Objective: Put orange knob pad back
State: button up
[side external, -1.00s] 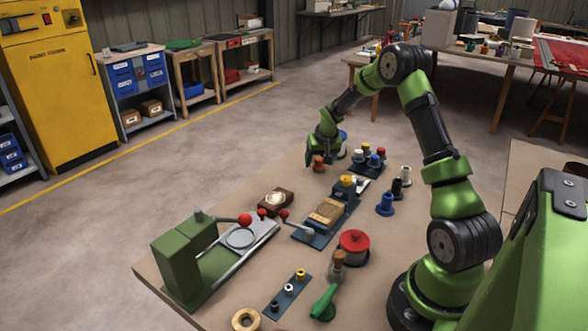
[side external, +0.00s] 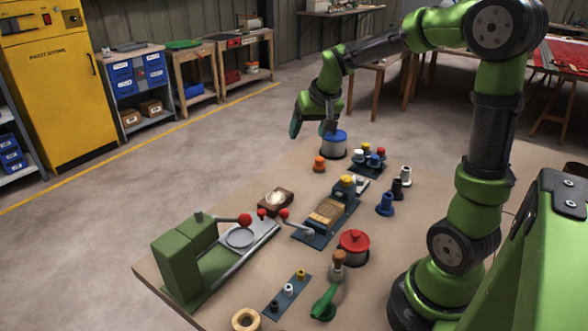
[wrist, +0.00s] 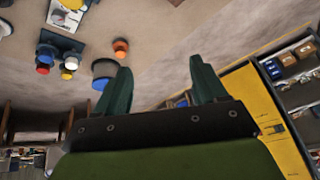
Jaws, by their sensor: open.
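The orange knob pad (side external: 319,164) stands upright on the table near its far edge, clear of the rack. In the wrist view the orange knob pad (wrist: 121,47) shows beyond the left finger. My gripper (side external: 313,127) is open and empty, up above the table's far edge, apart from the orange pad. Its two dark green fingers (wrist: 161,66) are spread with nothing between them. A dark blue rack (side external: 368,168) right of the orange pad holds several knob pads with white, yellow, red and blue tops.
A blue-topped round tin (side external: 334,144) stands just behind the orange pad, close to my gripper. A blue pad (side external: 385,204) and a black pad (side external: 397,190) stand right of the pad press (side external: 325,213). A red-lidded pot (side external: 354,245) is nearer. Bare table lies left of the orange pad.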

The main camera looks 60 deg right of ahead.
jog(key=s+a+r+n+t+y, duration=0.2)
jog(key=s+a+r+n+y, duration=0.1)
jog(key=s+a, duration=1.2)
jog(key=a+r+y, duration=0.1)
jog(key=a, duration=0.3)
jog(key=shift+s, duration=0.2)
jog(key=shift+a, duration=0.1)
